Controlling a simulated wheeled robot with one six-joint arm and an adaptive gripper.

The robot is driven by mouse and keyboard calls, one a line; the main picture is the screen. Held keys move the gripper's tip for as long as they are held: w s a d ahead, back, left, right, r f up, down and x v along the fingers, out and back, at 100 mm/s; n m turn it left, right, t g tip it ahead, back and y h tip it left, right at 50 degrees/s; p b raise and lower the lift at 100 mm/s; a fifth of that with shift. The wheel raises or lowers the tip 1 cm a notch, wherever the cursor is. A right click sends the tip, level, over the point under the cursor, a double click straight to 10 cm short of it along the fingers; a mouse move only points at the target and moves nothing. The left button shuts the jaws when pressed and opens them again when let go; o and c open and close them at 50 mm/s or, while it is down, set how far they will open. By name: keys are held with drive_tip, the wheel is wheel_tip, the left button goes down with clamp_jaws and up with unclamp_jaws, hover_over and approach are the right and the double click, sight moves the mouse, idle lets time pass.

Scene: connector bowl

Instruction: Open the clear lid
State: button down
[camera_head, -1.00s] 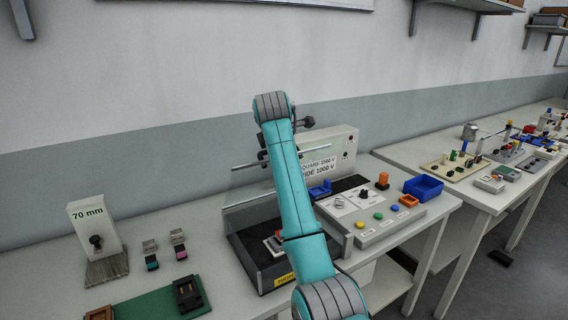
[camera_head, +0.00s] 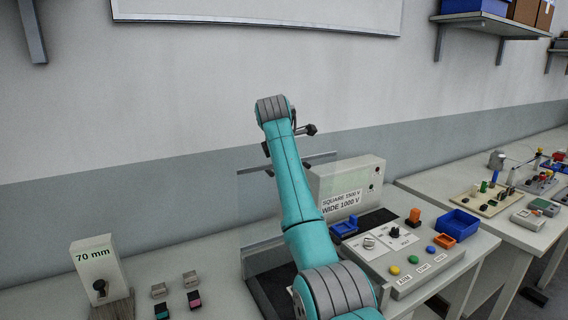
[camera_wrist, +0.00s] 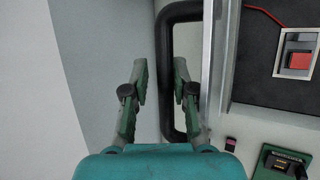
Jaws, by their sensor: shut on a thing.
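In the wrist view, my gripper (camera_wrist: 160,85) has its two fingers on either side of the upright bar of a black handle (camera_wrist: 167,65). The pale edge of the clear lid (camera_wrist: 208,65) runs just right of the handle. In the head view, a thin grey edge, apparently the lid's (camera_head: 322,157), stands raised above the bench tester, partly behind my arm. The clear pane is hard to make out. A red block in a pale holder (camera_wrist: 298,60) sits in the dark bay right of the handle.
The tester's display housing (camera_head: 345,188) stands right of my arm, with a button panel (camera_head: 415,262) before it. A blue bin (camera_head: 457,224) is farther right. A 70 mm gauge block (camera_head: 100,270) stands at the left. The wall is close behind the bench.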

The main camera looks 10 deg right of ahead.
drive_tip(key=shift+w+a+f, duration=0.15)
drive_tip(key=shift+f, duration=0.3)
drive_tip(key=c, duration=1.1)
unclamp_jaws()
drive_tip(key=shift+w+f, duration=0.1)
drive_tip(key=shift+f, duration=0.05)
drive_tip(key=shift+c, duration=0.2)
drive_tip(key=v, duration=1.2)
drive_tip(key=shift+w+r, duration=0.2)
drive_tip(key=shift+w, duration=0.05)
drive_tip(key=shift+s+r, duration=0.2)
